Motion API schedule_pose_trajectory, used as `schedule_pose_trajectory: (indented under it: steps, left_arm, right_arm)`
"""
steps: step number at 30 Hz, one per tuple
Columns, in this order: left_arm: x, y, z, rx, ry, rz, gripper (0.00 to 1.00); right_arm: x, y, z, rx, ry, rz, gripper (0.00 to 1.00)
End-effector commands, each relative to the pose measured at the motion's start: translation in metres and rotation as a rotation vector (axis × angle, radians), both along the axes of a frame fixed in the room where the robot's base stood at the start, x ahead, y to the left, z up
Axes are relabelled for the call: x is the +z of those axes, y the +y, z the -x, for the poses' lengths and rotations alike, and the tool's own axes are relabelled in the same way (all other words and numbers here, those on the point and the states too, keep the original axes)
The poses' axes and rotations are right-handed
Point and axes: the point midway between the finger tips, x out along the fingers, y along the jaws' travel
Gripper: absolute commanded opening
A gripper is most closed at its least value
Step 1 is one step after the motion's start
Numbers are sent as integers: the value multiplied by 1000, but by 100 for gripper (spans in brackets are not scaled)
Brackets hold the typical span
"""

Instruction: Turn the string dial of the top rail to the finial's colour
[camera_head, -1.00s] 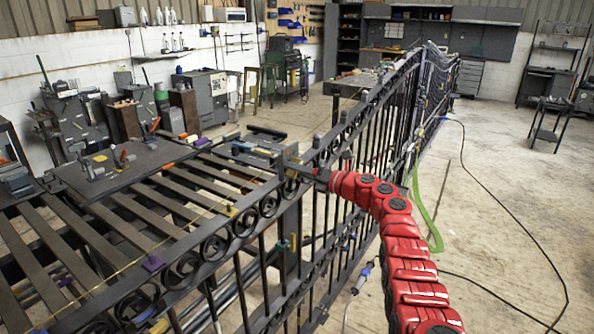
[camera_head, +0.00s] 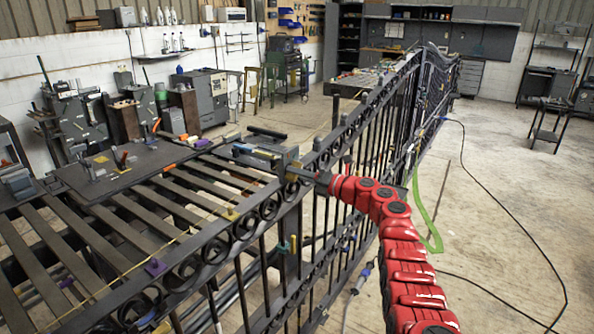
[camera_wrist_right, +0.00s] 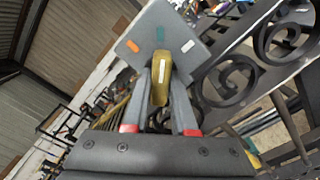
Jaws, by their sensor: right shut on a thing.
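The right gripper (camera_head: 299,172) is at the gate's top rail (camera_head: 318,150), beside a grey block. In the right wrist view, its two fingers (camera_wrist_right: 163,84) are shut on a brass dial knob (camera_wrist_right: 160,92) with a white line. Behind the knob is a grey dial plate (camera_wrist_right: 152,18) with an orange mark (camera_wrist_right: 132,46), a green mark (camera_wrist_right: 160,34) and a white mark (camera_wrist_right: 187,46). The knob's white line points up, roughly at the green mark in the middle. I cannot make out the finial or its colour. My left gripper is not in view.
The black scroll gate (camera_head: 345,180) runs from the front left to the back. A slatted bench (camera_head: 120,215) and a dark board with small tools (camera_head: 110,170) are on its left. A green strap (camera_head: 424,215) hangs near my right arm. The floor at right is mostly clear, with cables.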

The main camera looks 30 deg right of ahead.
Motion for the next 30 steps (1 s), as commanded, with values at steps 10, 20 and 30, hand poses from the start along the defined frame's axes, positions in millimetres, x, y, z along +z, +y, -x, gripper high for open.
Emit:
schedule_pose_trajectory:
  steps: [10,20,30]
  left_arm:
    - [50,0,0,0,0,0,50]
    - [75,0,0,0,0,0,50]
    - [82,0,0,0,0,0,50]
  right_arm:
    - [7,3,-1,5,108,-251,0]
    - [4,1,0,-1,204,-490,0]
    - [3,1,0,1,259,-629,0]
